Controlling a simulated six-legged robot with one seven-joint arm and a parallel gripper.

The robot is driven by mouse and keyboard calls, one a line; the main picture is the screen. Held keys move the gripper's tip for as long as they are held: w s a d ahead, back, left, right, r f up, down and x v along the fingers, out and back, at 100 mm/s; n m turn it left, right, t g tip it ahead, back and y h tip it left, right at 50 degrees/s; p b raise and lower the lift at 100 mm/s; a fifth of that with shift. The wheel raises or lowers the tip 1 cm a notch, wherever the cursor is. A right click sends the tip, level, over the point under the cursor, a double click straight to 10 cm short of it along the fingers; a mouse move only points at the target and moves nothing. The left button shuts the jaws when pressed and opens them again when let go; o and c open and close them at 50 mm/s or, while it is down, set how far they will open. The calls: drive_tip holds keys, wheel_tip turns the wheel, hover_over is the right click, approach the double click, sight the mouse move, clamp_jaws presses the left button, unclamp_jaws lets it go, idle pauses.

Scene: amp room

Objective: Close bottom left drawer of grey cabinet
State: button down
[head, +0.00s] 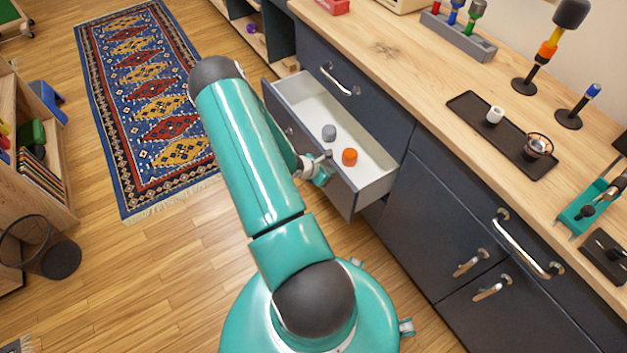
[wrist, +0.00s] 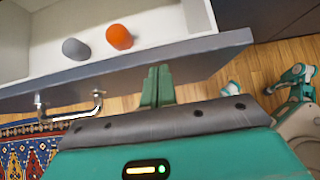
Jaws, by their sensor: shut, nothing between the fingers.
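The bottom left drawer (head: 378,180) of the grey cabinet (head: 412,208) is pulled well out, with a white inside and a dark grey front. A grey object (head: 329,132) and an orange object (head: 349,156) lie in it. In the wrist view the drawer front (wrist: 215,62) runs across the picture, and its metal handle (wrist: 75,112) is at the left. My gripper (wrist: 157,72) is shut and empty, its fingertips at the outer face of the front, right of the handle. I cannot tell whether they touch it. My arm hides part of the front in the head view.
A closed drawer with a handle (head: 336,80) is above the open one. Closed cabinet doors (head: 440,225) are to the right. The wooden countertop (head: 420,75) holds a dark tray (head: 513,140) and stands. A patterned rug (head: 145,90) and clear wooden floor lie left.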

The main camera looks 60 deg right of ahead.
drive_tip(key=s+d, duration=0.5)
drive_tip(key=d, duration=0.3)
drive_tip(key=s+d, duration=0.5)
drive_tip(key=d, duration=0.4)
drive_tip(key=shift+s+r, duration=0.2)
drive_tip(key=w+a+r, duration=0.6)
drive_tip(key=a, duration=0.4)
drive_tip(key=shift+w+r, duration=0.25)
drive_tip(key=shift+w, duration=0.05)
